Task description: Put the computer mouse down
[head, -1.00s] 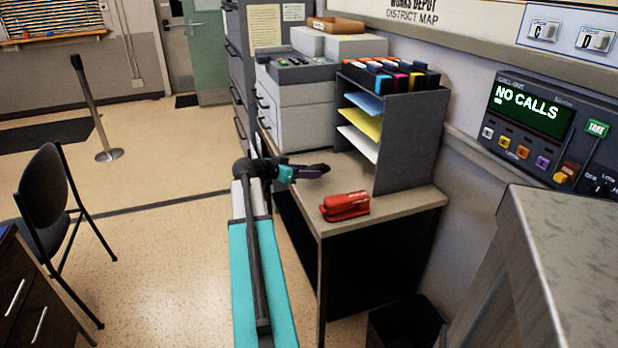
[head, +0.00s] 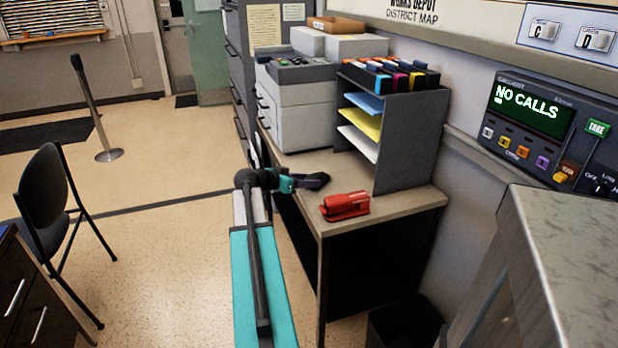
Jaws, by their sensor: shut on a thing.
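My gripper (head: 300,182) is over the left edge of the small desk (head: 400,204), shut on the computer mouse (head: 317,180). The mouse is a small dark shape at the end of the gripper; its details are too small to make out. It shows just behind and to the left of the red stapler (head: 345,206), with a gap between them in the picture. I cannot tell whether the mouse touches the desk top.
A grey printer (head: 297,100) stands behind. Bare desk top shows between printer, sorter and stapler. A black bin (head: 405,322) is on the floor by the desk.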

